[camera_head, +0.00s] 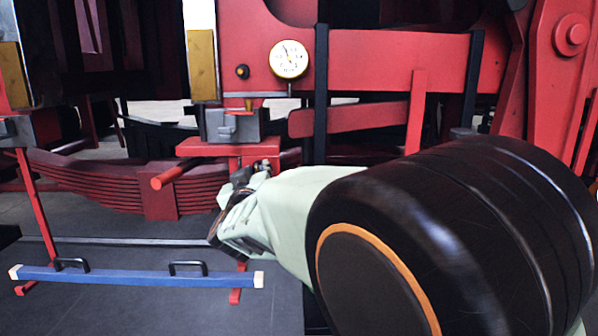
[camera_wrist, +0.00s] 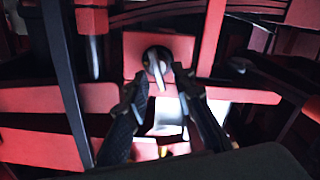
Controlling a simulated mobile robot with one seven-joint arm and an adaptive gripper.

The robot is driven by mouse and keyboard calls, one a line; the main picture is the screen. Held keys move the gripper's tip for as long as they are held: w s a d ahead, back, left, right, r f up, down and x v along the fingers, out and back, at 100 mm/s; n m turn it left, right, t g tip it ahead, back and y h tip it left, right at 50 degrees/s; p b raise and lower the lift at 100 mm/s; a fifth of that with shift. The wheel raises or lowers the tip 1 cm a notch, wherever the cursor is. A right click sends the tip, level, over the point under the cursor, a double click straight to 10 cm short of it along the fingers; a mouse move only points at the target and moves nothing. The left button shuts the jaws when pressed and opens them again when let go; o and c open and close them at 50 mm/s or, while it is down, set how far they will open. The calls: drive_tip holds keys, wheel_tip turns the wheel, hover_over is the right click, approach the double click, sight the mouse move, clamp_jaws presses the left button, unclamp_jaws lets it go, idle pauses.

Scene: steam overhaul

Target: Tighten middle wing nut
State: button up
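My gripper (camera_head: 262,168) is in the middle of the head view, in front of the red stand, with my arm covering the lower right. In the wrist view my gripper (camera_wrist: 160,92) shows two dark fingers spread apart, with a visible gap and nothing clearly held between them. A small round metallic fitting with a bright, pale piece (camera_wrist: 157,62) sits on a red plate just beyond the fingertips, roughly between them. It may be a wing nut, but I cannot tell whether it is the middle one. No wing nut is clear in the head view.
A grey block (camera_head: 232,124) sits on the red stand (camera_head: 205,148). A white dial gauge (camera_head: 288,59) is on the red frame above. A red leaf spring (camera_head: 95,182) lies behind. A blue bar (camera_head: 135,277) with two black handles is low at left, above dark floor.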

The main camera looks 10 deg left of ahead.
drive_tip(key=shift+c, duration=0.3)
clamp_jaws()
drive_tip(key=shift+w+d+f+m+b, duration=0.2)
drive_tip(key=shift+m+b, duration=1.65)
drive_tip(key=shift+m, duration=1.5)
drive_tip(key=shift+s+d+f+m+b, duration=0.15)
drive_tip(key=shift+d+m+b, duration=0.15)
drive_tip(key=shift+m+b, duration=2.35)
drive_tip(key=shift+w+d+f+m+b, duration=0.2)
drive_tip(key=shift+m+b, duration=0.9)
drive_tip(key=shift+m, duration=3)
drive_tip(key=shift+s+d+r, duration=0.1)
drive_tip(key=shift+r, duration=0.05)
